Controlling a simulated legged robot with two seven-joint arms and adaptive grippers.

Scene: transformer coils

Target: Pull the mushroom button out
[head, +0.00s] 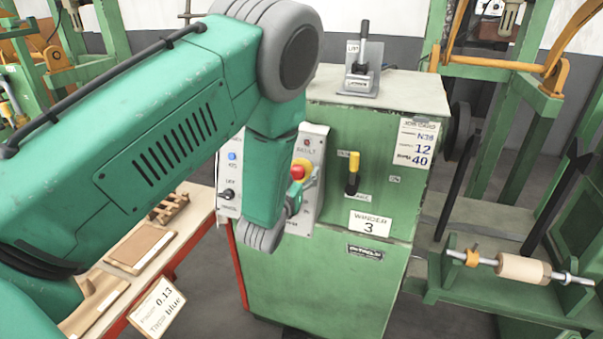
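The red mushroom button (297,172) sits on a yellow base on the grey control panel (311,148) at the front left of the green winder cabinet. My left arm comes in from the left and covers much of the panel. My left gripper (304,184) shows only as a small grey part beside and just below the button, largely hidden by my own wrist. I cannot tell whether its fingers touch the button or how far apart they are. My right gripper is out of view.
The green cabinet (322,273) carries a lever unit (361,79) on top and a yellow-black selector handle (352,174) on its front. A workbench (186,222) with wooden parts stands at left. A winding frame with a spool (524,268) stands at right.

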